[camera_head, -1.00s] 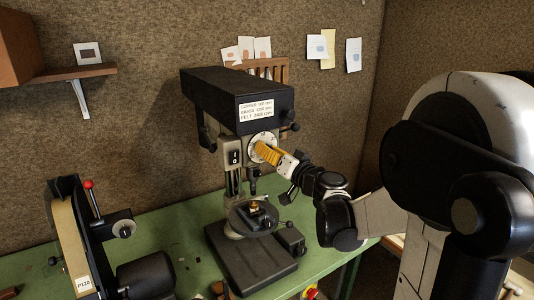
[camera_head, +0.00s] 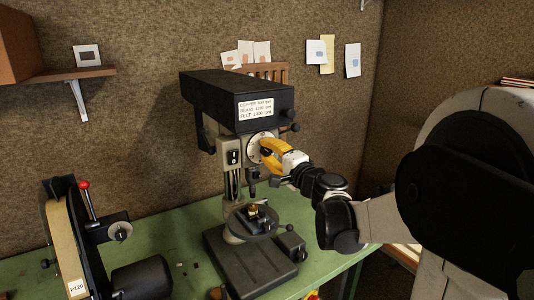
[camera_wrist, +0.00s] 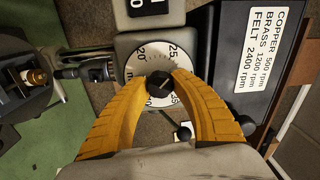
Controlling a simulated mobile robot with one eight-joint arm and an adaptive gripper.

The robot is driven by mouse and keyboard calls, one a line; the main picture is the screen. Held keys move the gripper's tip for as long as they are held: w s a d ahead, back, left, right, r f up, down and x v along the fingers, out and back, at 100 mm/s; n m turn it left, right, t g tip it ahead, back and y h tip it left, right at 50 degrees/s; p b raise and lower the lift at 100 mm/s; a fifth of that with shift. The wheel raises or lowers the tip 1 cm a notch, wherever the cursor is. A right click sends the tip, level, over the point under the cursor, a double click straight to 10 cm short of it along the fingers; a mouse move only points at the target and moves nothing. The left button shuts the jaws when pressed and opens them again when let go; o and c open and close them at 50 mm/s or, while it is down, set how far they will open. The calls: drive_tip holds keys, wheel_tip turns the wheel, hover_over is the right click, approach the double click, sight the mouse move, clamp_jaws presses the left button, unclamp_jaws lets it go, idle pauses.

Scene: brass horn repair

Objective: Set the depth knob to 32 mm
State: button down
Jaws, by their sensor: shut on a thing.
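The depth knob (camera_wrist: 160,88) is a small black knob at the middle of a white round dial (camera_wrist: 154,58) on the drill press. My gripper (camera_wrist: 163,76) has its two yellow fingers shut on the knob, one on each side. The numbers 20 and 25 show at the dial's upper edge in the wrist view; the other marks are partly hidden by the fingers. A pale line shows on the knob's face, but its exact reading is not clear. In the head view my gripper (camera_head: 266,152) covers much of the dial (camera_head: 252,146).
The drill press (camera_head: 238,98) stands on a green bench (camera_head: 190,232), with a small vise (camera_head: 250,216) on its round table. A belt sander (camera_head: 62,235) stands at the left. A speed label (camera_wrist: 268,42) is beside the dial in the wrist view.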

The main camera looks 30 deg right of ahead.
drive_tip(key=m+b, duration=0.1)
drive_tip(key=m, duration=0.6)
drive_tip(key=shift+m, duration=0.3)
drive_tip(key=m, duration=0.6)
drive_tip(key=shift+a+f+h, duration=0.1)
drive_tip(key=shift+h, duration=0.2)
drive_tip(key=shift+m, duration=0.4)
drive_tip(key=c, duration=1.1)
unclamp_jaws()
drive_tip(key=shift+o, duration=0.2)
drive_tip(key=s, duration=1.2)
drive_tip(key=shift+f, duration=0.15)
